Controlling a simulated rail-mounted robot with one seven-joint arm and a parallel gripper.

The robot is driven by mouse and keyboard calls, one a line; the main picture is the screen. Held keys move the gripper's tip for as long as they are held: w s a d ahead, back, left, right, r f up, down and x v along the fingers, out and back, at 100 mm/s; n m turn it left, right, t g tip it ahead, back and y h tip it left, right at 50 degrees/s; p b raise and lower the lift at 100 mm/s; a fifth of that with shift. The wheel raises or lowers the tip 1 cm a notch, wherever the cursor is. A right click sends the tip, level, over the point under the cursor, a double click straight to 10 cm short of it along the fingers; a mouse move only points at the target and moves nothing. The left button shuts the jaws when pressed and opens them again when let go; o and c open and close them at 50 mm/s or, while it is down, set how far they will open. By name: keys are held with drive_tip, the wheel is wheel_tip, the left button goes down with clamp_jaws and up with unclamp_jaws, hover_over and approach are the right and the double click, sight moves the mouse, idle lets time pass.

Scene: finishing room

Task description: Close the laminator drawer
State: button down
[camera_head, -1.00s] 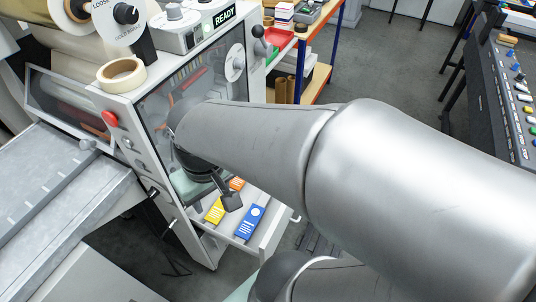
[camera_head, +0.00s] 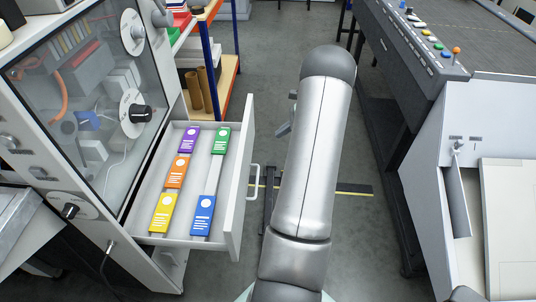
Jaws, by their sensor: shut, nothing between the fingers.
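The laminator drawer (camera_head: 150,205) stands pulled out from the lower part of the laminator cabinet (camera_head: 30,135), in the left half of the head view. Its white front panel (camera_head: 240,190) faces right and carries a pale bar handle (camera_head: 254,183). Several purple, green, orange, yellow and blue packs lie inside in two rows. My arm rises just right of the drawer, with a gap of floor between them.
A shelf with a blue post (camera_head: 213,60) and brown rolls (camera_head: 200,88) stands behind the drawer. A grey console (camera_head: 415,55) with coloured knobs and a white machine (camera_head: 450,160) stand to the right. Open grey floor lies between.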

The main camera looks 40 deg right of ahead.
drive_tip(key=w+p+x, duration=0.1)
drive_tip(key=p+x, duration=0.1)
drive_tip(key=x, duration=1)
drive_tip(key=shift+w+m, duration=0.2)
drive_tip(key=shift+m, duration=0.2)
